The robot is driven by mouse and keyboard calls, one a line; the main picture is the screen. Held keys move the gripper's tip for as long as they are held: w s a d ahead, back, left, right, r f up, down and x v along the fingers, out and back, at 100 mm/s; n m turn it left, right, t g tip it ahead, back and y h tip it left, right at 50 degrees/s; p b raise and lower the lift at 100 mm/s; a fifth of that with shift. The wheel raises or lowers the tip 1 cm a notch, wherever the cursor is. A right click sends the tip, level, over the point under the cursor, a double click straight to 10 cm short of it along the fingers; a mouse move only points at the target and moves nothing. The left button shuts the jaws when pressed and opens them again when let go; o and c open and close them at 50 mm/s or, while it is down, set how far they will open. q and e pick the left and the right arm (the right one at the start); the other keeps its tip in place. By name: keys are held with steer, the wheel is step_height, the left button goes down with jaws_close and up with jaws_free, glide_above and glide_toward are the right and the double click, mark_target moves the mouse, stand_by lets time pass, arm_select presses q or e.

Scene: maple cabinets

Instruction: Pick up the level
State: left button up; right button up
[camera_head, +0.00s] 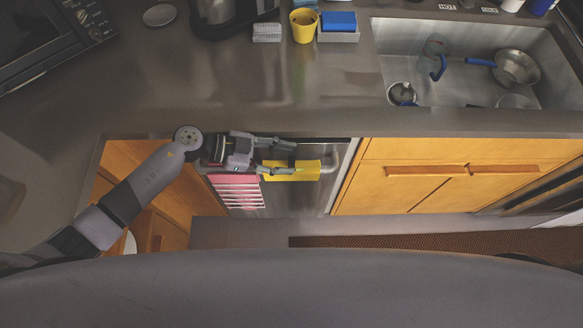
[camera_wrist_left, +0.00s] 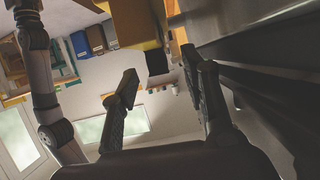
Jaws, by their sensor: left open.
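A yellow bar-like object (camera_head: 305,172), which looks like the level, is in front of the steel appliance below the counter edge. My left gripper (camera_head: 282,158) is beside it, its fingers pointing right and one overlapping the yellow object in the head view. In the left wrist view the yellow object (camera_wrist_left: 138,22) stands beyond the fingertips, with a dark block at its lower end. My left gripper (camera_wrist_left: 160,68) is open there, and I see nothing held between the fingers. Whether a finger touches the object I cannot tell. My right gripper is not in view.
The counter edge (camera_head: 260,132) runs just above the gripper. A pink striped cloth (camera_head: 237,188) hangs close by. A steel handle (camera_head: 331,163) is to the right. The sink (camera_head: 460,92) holds a pan. A yellow cup (camera_head: 304,27) and sponges stand at the back.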

arm_select(q)
steer(key=shift+d+f, duration=0.15)
steer(key=shift+d, duration=0.35)
steer(key=shift+a, duration=0.1)
jaws_close()
stand_by(0.5)
